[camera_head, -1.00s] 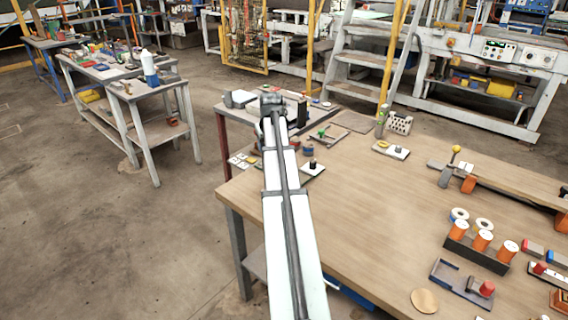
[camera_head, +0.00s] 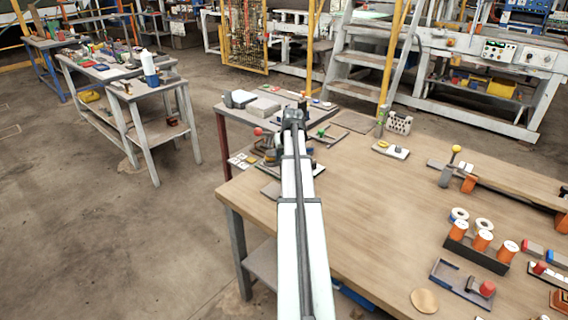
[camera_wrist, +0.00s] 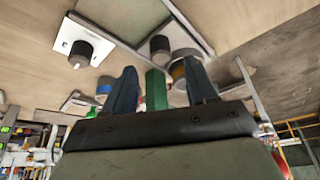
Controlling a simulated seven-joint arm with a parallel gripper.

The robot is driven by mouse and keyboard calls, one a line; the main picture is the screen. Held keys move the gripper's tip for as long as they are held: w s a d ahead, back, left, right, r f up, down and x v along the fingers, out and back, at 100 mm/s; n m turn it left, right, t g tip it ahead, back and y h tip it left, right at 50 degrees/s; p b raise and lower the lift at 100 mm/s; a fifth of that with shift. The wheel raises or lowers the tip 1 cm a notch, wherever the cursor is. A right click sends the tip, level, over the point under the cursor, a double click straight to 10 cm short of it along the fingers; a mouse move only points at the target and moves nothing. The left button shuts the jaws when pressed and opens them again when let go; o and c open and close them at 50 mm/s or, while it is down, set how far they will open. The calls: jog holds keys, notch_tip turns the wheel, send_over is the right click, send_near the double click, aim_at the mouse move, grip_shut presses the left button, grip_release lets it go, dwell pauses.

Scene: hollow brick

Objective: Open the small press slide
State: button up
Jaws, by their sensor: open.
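My gripper (camera_wrist: 159,64) shows in the wrist view as two dark blue fingers, apart. A green upright piece (camera_wrist: 156,90) shows between them; I cannot tell whether they touch it. Grey cylindrical parts (camera_wrist: 176,43) stand just beyond the fingers, one with an orange band. In the head view my arm hides the fingers, and its far end (camera_head: 293,118) is over the table's far left corner. A red knob (camera_head: 258,131) on a small device shows left of it. I cannot tell for certain which part is the small press slide.
A white plate with a dark knob (camera_wrist: 82,48) lies beside the fingers in the wrist view. The wooden table (camera_head: 370,215) is clear in its middle. A yellow-knobbed fixture (camera_head: 455,150) and orange spools (camera_head: 482,240) stand at the right.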

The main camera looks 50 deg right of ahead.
jog(key=shift+x, duration=2.8)
grip_shut()
